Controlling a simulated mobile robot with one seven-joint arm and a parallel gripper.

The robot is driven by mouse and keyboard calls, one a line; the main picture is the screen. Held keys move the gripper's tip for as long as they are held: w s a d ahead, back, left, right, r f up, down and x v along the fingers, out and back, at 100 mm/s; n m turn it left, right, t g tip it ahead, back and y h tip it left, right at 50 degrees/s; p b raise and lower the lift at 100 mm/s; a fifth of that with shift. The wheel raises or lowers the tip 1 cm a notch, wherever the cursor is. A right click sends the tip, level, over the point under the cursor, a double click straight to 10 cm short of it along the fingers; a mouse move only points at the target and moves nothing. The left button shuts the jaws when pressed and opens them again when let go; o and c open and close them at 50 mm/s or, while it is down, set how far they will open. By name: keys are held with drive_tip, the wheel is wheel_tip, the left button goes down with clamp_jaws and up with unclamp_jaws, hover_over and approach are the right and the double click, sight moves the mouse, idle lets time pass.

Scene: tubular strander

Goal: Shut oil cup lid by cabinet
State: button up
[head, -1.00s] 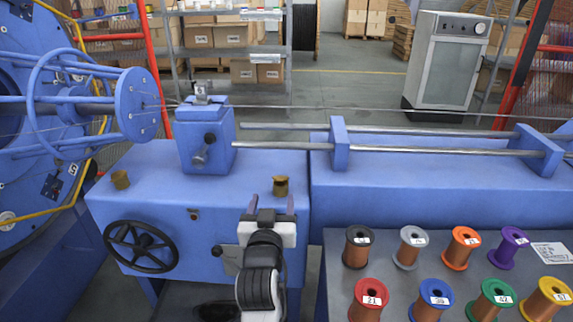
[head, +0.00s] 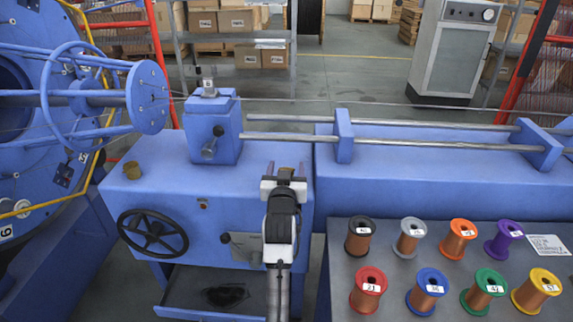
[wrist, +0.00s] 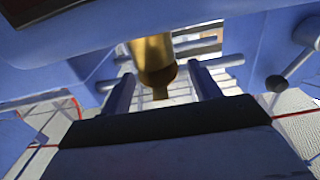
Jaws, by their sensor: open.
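A brass oil cup (head: 286,173) stands on the blue machine top, near its front edge. It also shows large in the wrist view (wrist: 152,58), where a darker brown piece (wrist: 160,84) juts from its end. I cannot tell for sure how far its lid stands open. My gripper (head: 286,167) is open and empty, its fingers on either side of the cup in the head view. In the wrist view my gripper's fingers (wrist: 162,76) are apart, with the brown piece between them. A second brass cup (head: 132,170) stands at the left of the machine top.
A blue block with a grey handle (head: 212,130) rises behind the cups. A black handwheel (head: 153,233) is on the machine front. A grey table (head: 340,285) with several coloured spools is at the right. A grey cabinet (head: 455,55) stands at the back right.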

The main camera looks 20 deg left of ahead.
drive_tip(key=shift+w+a, duration=0.15)
drive_tip(key=shift+w, duration=0.35)
